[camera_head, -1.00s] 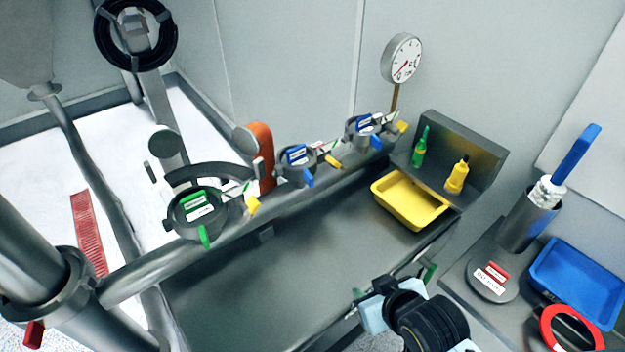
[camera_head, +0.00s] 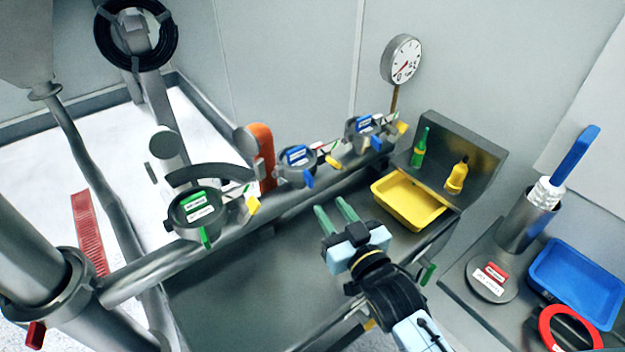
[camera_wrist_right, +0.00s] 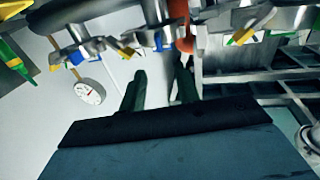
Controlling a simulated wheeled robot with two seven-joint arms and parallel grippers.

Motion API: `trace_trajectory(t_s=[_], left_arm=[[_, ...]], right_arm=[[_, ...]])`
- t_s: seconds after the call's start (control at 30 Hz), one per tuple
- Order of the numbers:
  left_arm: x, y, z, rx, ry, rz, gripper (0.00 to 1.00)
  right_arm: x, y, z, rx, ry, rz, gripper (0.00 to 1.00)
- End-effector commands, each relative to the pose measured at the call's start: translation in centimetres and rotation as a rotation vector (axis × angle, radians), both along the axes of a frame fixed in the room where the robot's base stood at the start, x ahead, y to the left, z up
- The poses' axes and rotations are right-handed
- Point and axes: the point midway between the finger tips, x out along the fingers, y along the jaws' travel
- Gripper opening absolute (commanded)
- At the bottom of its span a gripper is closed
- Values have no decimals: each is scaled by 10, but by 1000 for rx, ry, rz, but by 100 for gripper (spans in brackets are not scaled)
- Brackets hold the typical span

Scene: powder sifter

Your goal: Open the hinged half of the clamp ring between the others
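Three clamp rings sit along the grey pipe. The middle clamp ring (camera_head: 297,172) has a blue-and-white label, a blue tab below and a yellow-tipped handle at its right. It looks shut. Its neighbours are the green-labelled ring (camera_head: 188,219) at left and another blue-labelled ring (camera_head: 361,140) at right. My right gripper (camera_head: 333,208) is open and empty, in front of and below the middle ring, with its green fingers pointing toward the pipe. In the right wrist view the spread fingers (camera_wrist_right: 160,80) are apart from the middle ring (camera_wrist_right: 153,37). My left gripper is out of view.
An orange part (camera_head: 263,155) stands just left of the middle ring. A yellow tray (camera_head: 440,212) lies right of my gripper, near green and yellow bottles. A gauge (camera_head: 402,58) stands behind. A blue tray (camera_head: 560,300) is at far right. The grey bench between is clear.

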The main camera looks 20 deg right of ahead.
Motion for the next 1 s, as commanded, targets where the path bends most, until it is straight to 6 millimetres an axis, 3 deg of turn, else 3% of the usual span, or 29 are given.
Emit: trace_trajectory(t_s=[0.3, 0.5, 0.9, 1.0], left_arm=[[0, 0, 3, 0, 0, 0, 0], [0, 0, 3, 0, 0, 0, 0], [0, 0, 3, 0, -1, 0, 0], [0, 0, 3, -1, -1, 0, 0]], right_arm=[[63, 9, 1, 2, 0, 1, 32], [87, 13, 0, 1, 2, 0, 32], [94, 13, 0, 1, 3, 0, 32], [94, 13, 0, 1, 3, 0, 21]])
